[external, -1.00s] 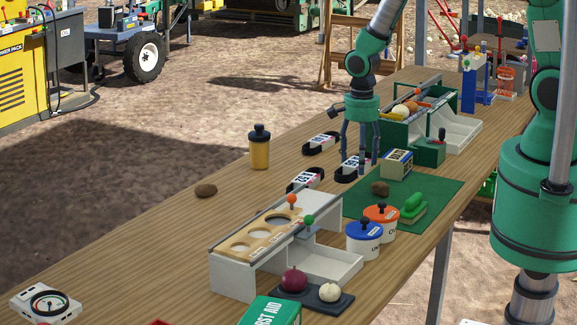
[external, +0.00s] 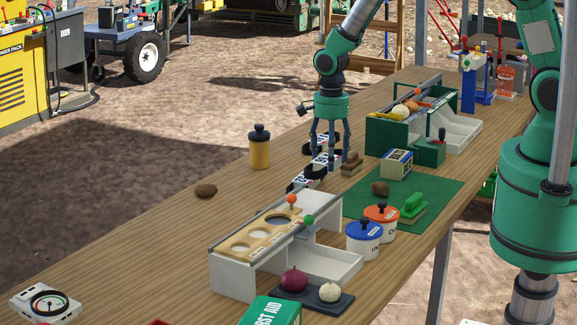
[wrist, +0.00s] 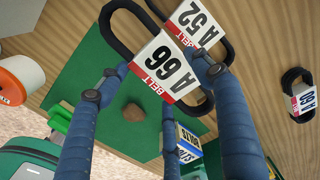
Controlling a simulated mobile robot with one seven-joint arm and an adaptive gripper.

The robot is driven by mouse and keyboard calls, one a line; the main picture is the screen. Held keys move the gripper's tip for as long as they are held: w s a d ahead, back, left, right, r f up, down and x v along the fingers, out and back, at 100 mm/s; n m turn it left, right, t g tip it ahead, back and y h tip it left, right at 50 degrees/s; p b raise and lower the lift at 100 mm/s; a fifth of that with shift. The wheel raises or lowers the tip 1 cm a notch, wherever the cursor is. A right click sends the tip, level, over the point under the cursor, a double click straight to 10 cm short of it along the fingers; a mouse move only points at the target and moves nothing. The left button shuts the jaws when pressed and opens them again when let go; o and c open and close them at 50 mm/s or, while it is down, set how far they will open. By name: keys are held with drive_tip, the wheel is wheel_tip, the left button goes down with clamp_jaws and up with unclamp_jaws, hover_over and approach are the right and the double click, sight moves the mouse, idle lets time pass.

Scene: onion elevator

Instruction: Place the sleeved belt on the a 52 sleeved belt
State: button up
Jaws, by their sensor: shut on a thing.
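My gripper (external: 325,171) is shut on the sleeved belt marked A 66 (wrist: 163,72), a black loop with a white and red paper sleeve. This belt also shows between my fingers in the external view (external: 326,161). The belt marked A 52 (wrist: 199,24) lies on the table close by, and its loop is partly hidden behind the A 66 sleeve in the wrist view. It also shows just left of my gripper in the external view (external: 303,182). I cannot tell whether the two belts touch.
A third belt, marked A 60 (wrist: 301,98), lies behind my gripper. The white rack (external: 232,275) is in front. A yellow bottle (external: 259,151) stands to the left, with bare table around it.

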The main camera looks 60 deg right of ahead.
drive_tip(key=w, duration=0.6)
drive_tip(key=shift+w+f, duration=0.3)
drive_tip(key=shift+w, duration=0.05)
drive_tip(key=shift+f, duration=0.1)
drive_tip(key=shift+f, duration=1.65)
drive_tip(key=shift+f, duration=0.1)
drive_tip(key=o, duration=1.3)
wheel_tip(320, 180, up, 12)
drive_tip(key=shift+r, duration=0.1)
